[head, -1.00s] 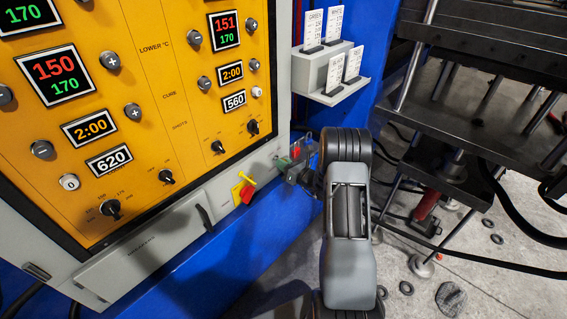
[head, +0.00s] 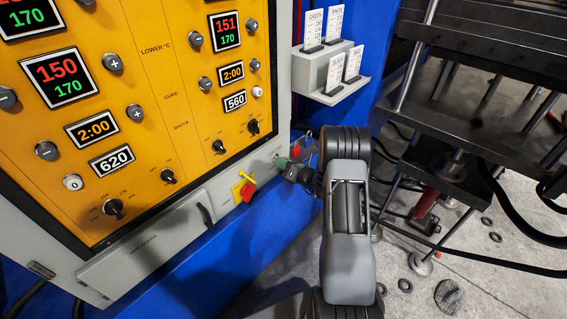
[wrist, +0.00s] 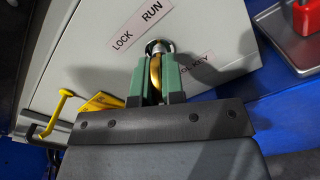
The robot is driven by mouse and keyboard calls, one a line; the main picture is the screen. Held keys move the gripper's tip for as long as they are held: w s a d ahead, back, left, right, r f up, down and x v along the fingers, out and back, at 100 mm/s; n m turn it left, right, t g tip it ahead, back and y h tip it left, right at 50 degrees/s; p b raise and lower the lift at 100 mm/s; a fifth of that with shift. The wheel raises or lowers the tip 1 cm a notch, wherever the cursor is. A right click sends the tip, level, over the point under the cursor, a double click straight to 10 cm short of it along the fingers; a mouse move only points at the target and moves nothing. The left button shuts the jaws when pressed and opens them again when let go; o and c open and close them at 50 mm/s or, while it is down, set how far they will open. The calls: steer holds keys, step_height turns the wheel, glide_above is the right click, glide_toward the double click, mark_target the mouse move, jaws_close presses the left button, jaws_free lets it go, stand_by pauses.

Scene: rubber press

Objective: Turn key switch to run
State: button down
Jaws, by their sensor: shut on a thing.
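The key switch (wrist: 160,46) is a round metal lock on a light grey panel. Labels reading LOCK (wrist: 122,41) and RUN (wrist: 152,13) are beside it in the wrist view. A brass-coloured key (wrist: 155,72) stands in the lock. My gripper (wrist: 157,78) has its green fingers on either side of the key and is shut on it. In the head view my gripper (head: 283,163) is against the lower right corner of the cabinet, where it hides the key. Which label the key points at is hard to tell.
A card rack (head: 330,75) is above, and the dark press (head: 470,80) stands to the right.

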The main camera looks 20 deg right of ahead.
steer(key=shift+r, duration=0.1)
steer(key=c, duration=1.2)
jaws_free()
steer(key=shift+c, duration=0.2)
steer(key=v, duration=1.3)
steer(key=shift+s, duration=0.35)
steer(key=shift+d, duration=0.15)
